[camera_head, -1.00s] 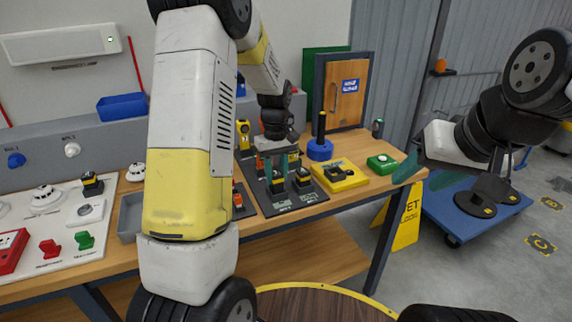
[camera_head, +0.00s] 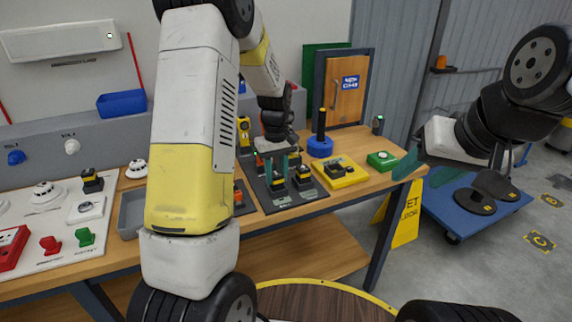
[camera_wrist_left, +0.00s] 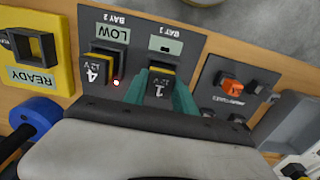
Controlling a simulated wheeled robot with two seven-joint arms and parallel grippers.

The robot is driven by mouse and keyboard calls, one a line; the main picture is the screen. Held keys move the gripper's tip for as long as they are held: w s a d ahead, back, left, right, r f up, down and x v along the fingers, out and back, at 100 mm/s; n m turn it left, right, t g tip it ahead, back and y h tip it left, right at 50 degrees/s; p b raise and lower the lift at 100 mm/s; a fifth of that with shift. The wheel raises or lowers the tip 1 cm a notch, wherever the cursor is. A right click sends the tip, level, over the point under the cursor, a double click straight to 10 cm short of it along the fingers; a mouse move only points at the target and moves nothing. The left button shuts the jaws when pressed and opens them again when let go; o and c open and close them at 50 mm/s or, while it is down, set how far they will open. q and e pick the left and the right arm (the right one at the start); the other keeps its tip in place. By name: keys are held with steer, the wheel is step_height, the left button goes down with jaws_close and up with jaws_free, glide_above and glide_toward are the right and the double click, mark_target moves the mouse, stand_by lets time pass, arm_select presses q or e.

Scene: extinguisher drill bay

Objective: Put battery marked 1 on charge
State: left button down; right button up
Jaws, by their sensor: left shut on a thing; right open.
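The battery marked 1 (camera_wrist_left: 159,84) is a dark block with a yellow band, at Bay 1 of the dark charger plate (camera_head: 292,205). My left gripper (camera_wrist_left: 160,93) is shut on it, with a teal finger on each side. The left gripper also shows in the head view (camera_head: 280,177). I cannot tell whether the battery is fully seated. The Bay 1 display (camera_wrist_left: 165,46) shows no readable word. The battery marked 4 (camera_wrist_left: 95,68) stands in Bay 2, whose display (camera_wrist_left: 107,33) reads LOW. A red light shows beside it. My right gripper (camera_head: 425,170) is open and empty, right of the bench.
A yellow block marked READY (camera_wrist_left: 62,72) with a square frame stands beside the charger. A blue holder (camera_head: 320,148) and a green box (camera_head: 382,161) are near. A plate with an orange switch (camera_wrist_left: 231,86) and a grey tray (camera_wrist_left: 289,124) lie on the other side.

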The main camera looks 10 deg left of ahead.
arm_select(q)
steer(key=shift+f, duration=0.1)
steer(key=c, duration=0.6)
jaws_free()
steer(key=shift+r, duration=3.5)
